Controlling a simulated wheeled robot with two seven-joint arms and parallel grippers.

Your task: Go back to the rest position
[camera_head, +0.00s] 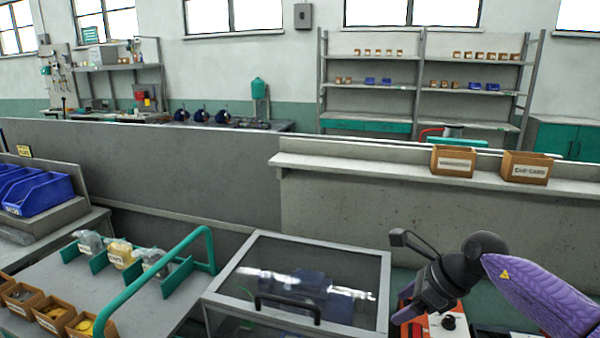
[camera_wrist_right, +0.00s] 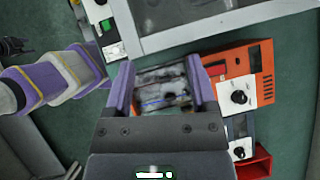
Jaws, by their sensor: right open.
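My right gripper (camera_head: 408,300) is at the lower right of the head view, at the end of my purple and black arm. It hangs in front of the orange device, right of the clear-lidded box. In the right wrist view my right gripper (camera_wrist_right: 162,82) has its two purple fingers apart. A blurred grey surface shows between them, and I cannot tell what it is. I see nothing clearly held.
The clear-lidded box (camera_head: 245,245) has a black handle. The orange device (camera_wrist_right: 246,82) has a knob and lies close to the right finger. Cardboard boxes (camera_head: 525,167) stand on a ledge behind. A green rail (camera_head: 150,278) edges the left table, near blue bins (camera_head: 45,193).

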